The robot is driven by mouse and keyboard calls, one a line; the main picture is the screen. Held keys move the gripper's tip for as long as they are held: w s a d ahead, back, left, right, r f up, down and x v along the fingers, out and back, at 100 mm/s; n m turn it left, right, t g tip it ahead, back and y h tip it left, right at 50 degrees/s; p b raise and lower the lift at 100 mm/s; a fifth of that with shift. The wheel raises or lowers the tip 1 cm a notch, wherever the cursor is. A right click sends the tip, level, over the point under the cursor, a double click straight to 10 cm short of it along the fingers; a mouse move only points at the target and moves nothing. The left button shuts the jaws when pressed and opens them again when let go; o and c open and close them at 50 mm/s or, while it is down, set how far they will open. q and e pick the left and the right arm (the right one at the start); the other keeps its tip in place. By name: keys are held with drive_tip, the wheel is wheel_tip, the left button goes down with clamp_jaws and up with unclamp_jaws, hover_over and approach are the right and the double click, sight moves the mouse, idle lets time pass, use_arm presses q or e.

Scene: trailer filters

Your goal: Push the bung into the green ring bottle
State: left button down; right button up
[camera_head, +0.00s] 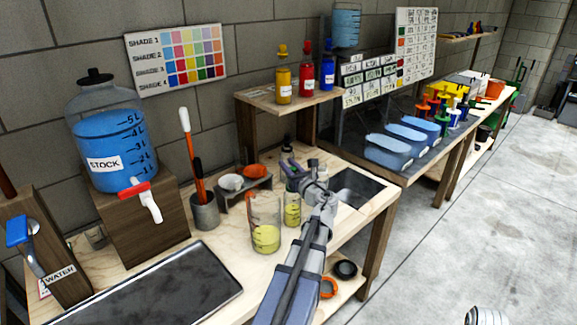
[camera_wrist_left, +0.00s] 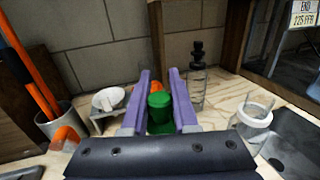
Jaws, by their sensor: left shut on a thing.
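My left gripper (camera_head: 292,172) is over the wooden bench and shut on a green bung. In the left wrist view the bung (camera_wrist_left: 158,106) stands between the purple fingers (camera_wrist_left: 161,100), with more green just below it, partly hidden by the gripper. In the head view a small bottle with yellow liquid (camera_head: 292,209) stands upright right below the gripper. Its neck and any ring are hidden by the fingers and wrist, so I cannot tell whether the bung touches or sits in the neck.
A beaker with yellow liquid (camera_head: 265,236) stands close left of the bottle. A small stand with bowls (camera_head: 245,190) is behind left. A dark tray (camera_head: 150,290) lies front left.

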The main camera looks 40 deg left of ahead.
use_arm(q)
drive_tip(key=shift+f+b, duration=0.4)
idle(0.8)
drive_tip(key=shift+c, duration=0.6)
unclamp_jaws()
drive_tip(key=shift+r, duration=0.15)
wheel_tip(320, 180, up, 7)
drive_tip(key=p, duration=0.7)
idle(0.6)
drive_tip(key=shift+f, duration=0.2)
idle(0.3)
